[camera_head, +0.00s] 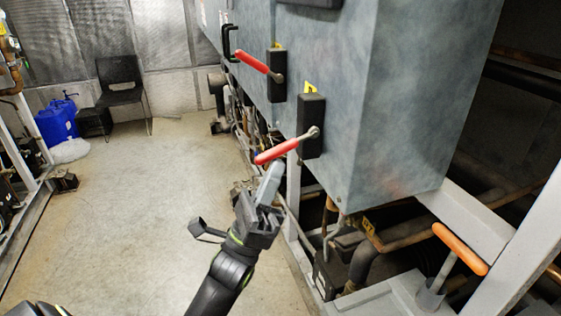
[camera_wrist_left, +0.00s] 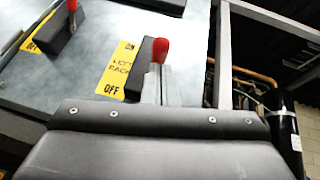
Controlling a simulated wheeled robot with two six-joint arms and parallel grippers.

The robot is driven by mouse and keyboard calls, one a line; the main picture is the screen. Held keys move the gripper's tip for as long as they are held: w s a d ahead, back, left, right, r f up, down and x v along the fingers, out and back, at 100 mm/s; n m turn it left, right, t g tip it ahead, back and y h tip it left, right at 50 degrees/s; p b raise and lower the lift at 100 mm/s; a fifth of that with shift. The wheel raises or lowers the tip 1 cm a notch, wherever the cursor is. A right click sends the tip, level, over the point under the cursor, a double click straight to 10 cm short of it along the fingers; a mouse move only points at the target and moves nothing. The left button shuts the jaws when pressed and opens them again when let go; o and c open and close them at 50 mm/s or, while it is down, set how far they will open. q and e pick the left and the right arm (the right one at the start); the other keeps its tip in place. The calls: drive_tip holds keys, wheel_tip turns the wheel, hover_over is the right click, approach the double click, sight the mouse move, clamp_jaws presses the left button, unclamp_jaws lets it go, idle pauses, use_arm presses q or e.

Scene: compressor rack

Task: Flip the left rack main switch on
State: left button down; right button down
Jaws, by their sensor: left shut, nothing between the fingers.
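The nearer main switch has a black base (camera_head: 311,125) and a red handle (camera_head: 278,151) that slopes down to the left, on the grey cabinet (camera_head: 400,100). In the left wrist view its red handle end (camera_wrist_left: 160,50) shows beside a yellow label (camera_wrist_left: 121,68) reading LEFT RACK, with OFF at its lower end. My left gripper (camera_head: 271,176) is shut and empty, its tip just below the handle. In the wrist view the fingers (camera_wrist_left: 155,85) overlap the handle's lower part; I cannot tell whether they touch. My right gripper is not in view.
A second red-handled switch (camera_head: 252,62) sits farther along the cabinet, near a black pull handle (camera_head: 230,43). An orange-handled valve (camera_head: 460,248) and pipes lie at the lower right. A chair (camera_head: 122,82) and blue jug (camera_head: 56,122) stand at the back.

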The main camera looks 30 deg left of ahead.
use_arm(q)
wheel_tip(320, 180, up, 9)
drive_tip(key=s+a+m+g+h+p, duration=0.1)
drive_tip(key=g+p, duration=0.3)
drive_tip(key=p, duration=0.6)
drive_tip(key=shift+s+a+f+m+g, duration=0.2)
drive_tip(key=shift+s+m+g, duration=0.1)
drive_tip(key=shift+m, duration=0.5)
drive_tip(key=shift+d+r, duration=0.1)
drive_tip(key=shift+r, duration=0.25)
